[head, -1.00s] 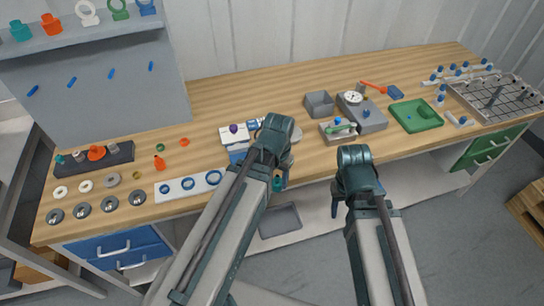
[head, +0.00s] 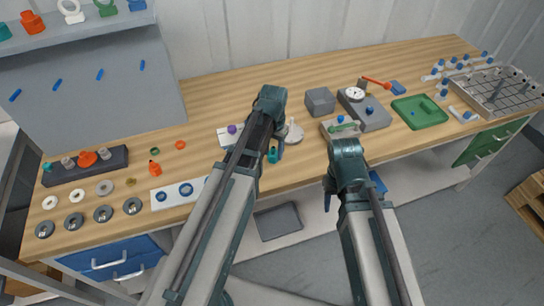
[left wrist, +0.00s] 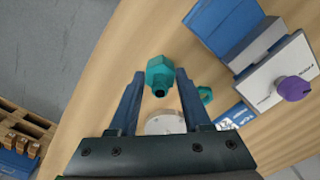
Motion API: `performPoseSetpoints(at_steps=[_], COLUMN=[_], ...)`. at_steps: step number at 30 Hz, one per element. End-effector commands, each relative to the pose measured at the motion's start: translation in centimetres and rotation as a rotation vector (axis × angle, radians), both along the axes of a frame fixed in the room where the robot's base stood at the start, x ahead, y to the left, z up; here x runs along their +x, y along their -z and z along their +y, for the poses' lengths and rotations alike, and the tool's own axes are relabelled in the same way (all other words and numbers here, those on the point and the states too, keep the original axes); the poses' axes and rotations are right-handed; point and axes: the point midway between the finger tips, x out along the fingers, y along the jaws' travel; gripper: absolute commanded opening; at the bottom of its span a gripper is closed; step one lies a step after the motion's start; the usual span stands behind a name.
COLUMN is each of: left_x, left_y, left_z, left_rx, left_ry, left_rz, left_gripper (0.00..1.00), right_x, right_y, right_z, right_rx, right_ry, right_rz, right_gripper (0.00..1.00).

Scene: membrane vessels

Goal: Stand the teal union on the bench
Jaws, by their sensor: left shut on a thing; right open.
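The teal union (left wrist: 159,74), a hexagonal body with a narrower dark-mouthed end, is between the fingertips of my left gripper (left wrist: 160,86) in the left wrist view. The gripper is shut on it. In the head view the union (head: 273,156) shows small beside my left gripper (head: 278,149), over the front part of the bench (head: 225,92). My arm hides part of it, and its height above the wood is unclear. My right gripper (head: 352,186) is open and empty at the bench's front edge.
A round pale stand (head: 293,133) is close to my left gripper. A teal ring (left wrist: 205,94) lies near a white block with a purple knob (left wrist: 293,89). A grey box (head: 320,101), a gauge unit (head: 366,110) and a green tray (head: 420,111) stand to the right. Bare wood lies behind.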

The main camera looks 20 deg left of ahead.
Motion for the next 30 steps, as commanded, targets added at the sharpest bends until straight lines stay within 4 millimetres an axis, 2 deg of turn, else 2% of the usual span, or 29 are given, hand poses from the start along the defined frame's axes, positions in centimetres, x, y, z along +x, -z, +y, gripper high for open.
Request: performPoseSetpoints(at_steps=[1, 4, 17, 18, 23, 30], left_x=[-0.2, -0.2, -0.2, -0.2, -0.2, -0.2], left_y=[1.8, 2.7, 3.0, 3.0, 2.9, 2.9], left_z=[0.0, 0.1, 0.2, 0.2, 0.1, 0.1], left_rx=[0.000, 0.000, 0.000, 0.000, 0.000, 0.000], left_ry=[0.000, 0.001, 0.000, 0.000, 0.000, 0.000], left_rz=[0.000, 0.000, 0.000, 0.000, 0.000, 0.000], left_gripper=[0.00, 0.00, 0.00, 0.50, 0.78, 0.78], right_x=[0.0, 0.0, 0.0, 0.0, 0.0, 0.0], right_y=[1.8, 2.7, 3.0, 3.0, 2.9, 2.9], right_z=[0.0, 0.0, 0.0, 0.0, 0.0, 0.0], right_rx=[0.000, 0.000, 0.000, 0.000, 0.000, 0.000], right_ry=[0.000, 0.000, 0.000, 0.000, 0.000, 0.000], right_rz=[0.000, 0.000, 0.000, 0.000, 0.000, 0.000], right_gripper=[0.50, 0.50, 0.50, 0.50, 0.50, 0.50])
